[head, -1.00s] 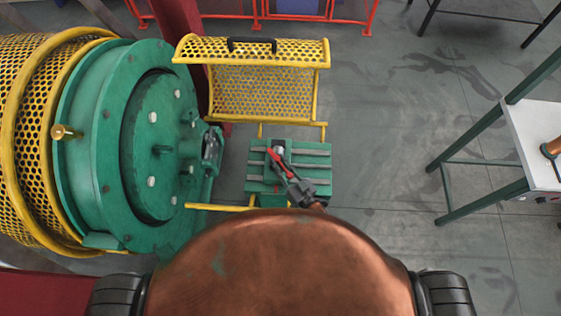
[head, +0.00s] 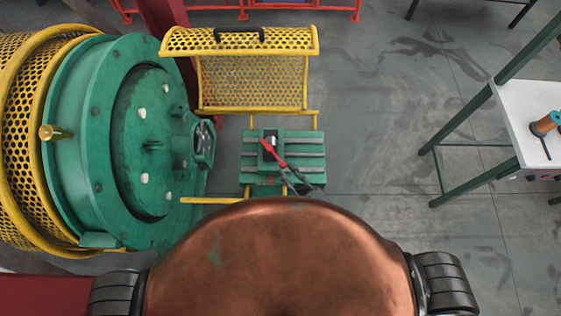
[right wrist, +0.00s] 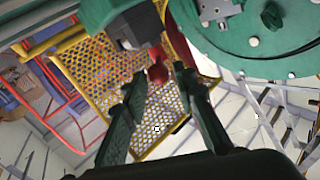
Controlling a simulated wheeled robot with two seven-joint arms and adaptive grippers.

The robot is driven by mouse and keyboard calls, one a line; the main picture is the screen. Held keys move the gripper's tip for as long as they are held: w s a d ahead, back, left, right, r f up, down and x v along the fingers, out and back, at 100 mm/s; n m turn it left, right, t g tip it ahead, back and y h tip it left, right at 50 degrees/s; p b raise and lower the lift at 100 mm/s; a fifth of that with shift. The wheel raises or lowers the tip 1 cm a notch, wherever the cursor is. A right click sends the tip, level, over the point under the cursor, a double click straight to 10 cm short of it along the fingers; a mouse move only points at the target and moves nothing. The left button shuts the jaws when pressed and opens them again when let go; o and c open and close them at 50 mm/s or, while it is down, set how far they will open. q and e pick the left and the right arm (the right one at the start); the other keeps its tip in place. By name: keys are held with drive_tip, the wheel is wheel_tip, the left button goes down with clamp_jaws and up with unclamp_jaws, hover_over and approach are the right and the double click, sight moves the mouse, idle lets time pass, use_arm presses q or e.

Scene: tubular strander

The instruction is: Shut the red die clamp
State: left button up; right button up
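The red die clamp (head: 269,149) shows as a red lever on the green slotted block (head: 310,152), slanting down to the right. A pale cylinder sits beside its upper end. My right gripper (head: 291,180) is at the near edge of the block, near the lever's lower end and mostly hidden by my copper-coloured body. In the right wrist view, its two dark green fingers (right wrist: 163,77) stand apart, open. A red knob-like end of the clamp (right wrist: 157,70) shows between or beyond the tips; contact cannot be told. My left gripper is not in view.
A yellow perforated guard (head: 252,80) with a black handle stands raised behind the block. The large green drum flange (head: 120,130) is at the left. A white-topped table (head: 520,110) with a copper spool stands at the right. Grey floor between is clear.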

drive_tip(key=shift+v, duration=0.95)
drive_tip(key=shift+c, duration=0.3)
